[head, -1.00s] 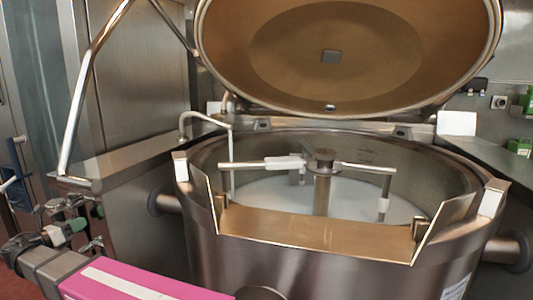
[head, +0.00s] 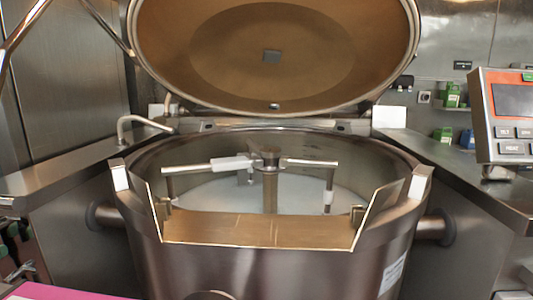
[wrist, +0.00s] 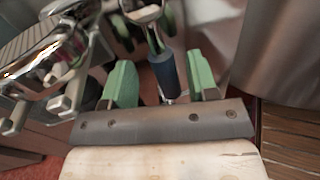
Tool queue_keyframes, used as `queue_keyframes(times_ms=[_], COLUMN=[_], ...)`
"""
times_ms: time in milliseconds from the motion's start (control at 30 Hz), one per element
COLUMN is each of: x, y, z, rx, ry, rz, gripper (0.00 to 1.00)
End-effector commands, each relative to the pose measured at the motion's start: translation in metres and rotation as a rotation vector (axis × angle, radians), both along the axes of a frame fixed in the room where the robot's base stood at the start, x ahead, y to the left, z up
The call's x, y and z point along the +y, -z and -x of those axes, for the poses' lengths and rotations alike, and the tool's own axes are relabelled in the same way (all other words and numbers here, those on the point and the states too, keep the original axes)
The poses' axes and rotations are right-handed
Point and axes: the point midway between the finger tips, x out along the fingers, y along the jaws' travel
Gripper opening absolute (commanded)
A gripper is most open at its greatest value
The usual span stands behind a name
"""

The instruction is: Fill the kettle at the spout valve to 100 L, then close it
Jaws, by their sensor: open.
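The kettle (head: 260,265) stands in the middle of the head view with its lid (head: 330,60) open. Pale liquid (head: 225,193) lies in its bottom, below the mixing arm (head: 265,160). The bent metal spout (head: 140,122) is at the kettle's back left rim, and no stream shows below its tip. In the wrist view my gripper (wrist: 160,85) has its two green fingers apart. A dark blue cylindrical handle (wrist: 163,72) shows between them, with a gap on each side. I cannot tell which fitting it belongs to. The gripper is not clear in the head view.
A control panel (head: 512,115) stands at the right; its display is unreadable. Steel counters flank the kettle, left (head: 75,170) and right (head: 450,165). Chrome fittings (wrist: 45,60) crowd the left of the wrist view. Small green boxes (head: 452,95) sit at the back right.

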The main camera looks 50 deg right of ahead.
Motion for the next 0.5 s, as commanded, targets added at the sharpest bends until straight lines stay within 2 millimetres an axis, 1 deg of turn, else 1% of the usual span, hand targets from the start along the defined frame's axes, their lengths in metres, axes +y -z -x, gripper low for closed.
queue_keyframes(times_ms=[500], x=[0.048], y=[0.0], z=[0.02], rx=[0.001], ry=[0.0], rz=[0.0], gripper=[0.54])
